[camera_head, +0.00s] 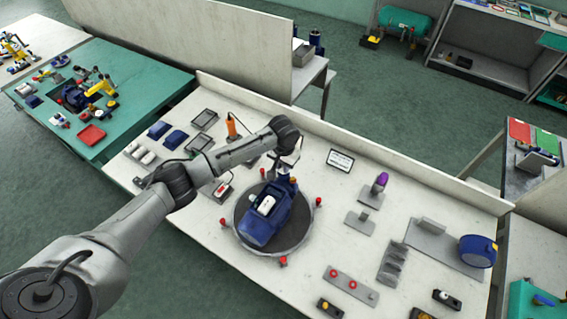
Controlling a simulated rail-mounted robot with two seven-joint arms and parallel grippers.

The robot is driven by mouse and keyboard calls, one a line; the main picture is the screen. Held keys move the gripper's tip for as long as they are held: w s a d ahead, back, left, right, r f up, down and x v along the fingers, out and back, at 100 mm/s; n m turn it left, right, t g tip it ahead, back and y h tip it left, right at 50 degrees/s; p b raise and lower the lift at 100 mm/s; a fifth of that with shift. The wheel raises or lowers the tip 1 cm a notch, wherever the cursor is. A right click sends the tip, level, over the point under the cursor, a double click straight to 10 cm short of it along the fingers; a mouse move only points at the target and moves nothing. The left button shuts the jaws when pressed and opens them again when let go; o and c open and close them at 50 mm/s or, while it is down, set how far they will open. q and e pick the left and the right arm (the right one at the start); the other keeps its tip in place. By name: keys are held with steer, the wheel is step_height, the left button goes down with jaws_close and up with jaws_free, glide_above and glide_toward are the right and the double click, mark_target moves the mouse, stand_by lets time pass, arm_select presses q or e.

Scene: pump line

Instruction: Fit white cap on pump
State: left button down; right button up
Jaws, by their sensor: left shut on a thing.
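The blue pump (260,226) sits on a dark round turntable (293,240) on the pale bench. A white rounded patch (265,205) shows on the pump's top; I cannot tell whether it is a separate part. My left gripper (288,163) reaches in from the left and points down above the pump's far end. It is shut on a small pale piece that looks like a white cap, mostly hidden by the fingers and wrist. Several white caps (140,153) lie on the bench's left side, with blue caps (174,139) behind them. My right gripper is out of view.
Red knobs (319,201) ring the turntable. An orange-handled tool (232,127) stands behind my left forearm. A purple-topped part (380,182), grey brackets (391,264) and a blue cylinder (477,251) stand to the right. A low wall (400,165) runs along the back.

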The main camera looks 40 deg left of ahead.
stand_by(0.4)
arm_select(q)
steer(key=shift+s+p, duration=0.1)
steer(key=shift+p, duration=0.6)
stand_by(0.8)
steer(key=shift+p, duration=0.55)
stand_by(0.4)
steer(key=shift+f, duration=0.5)
stand_by(0.3)
steer(key=c, duration=1)
jaws_free()
steer(key=shift+o, duration=0.2)
steer(key=shift+r, duration=0.1)
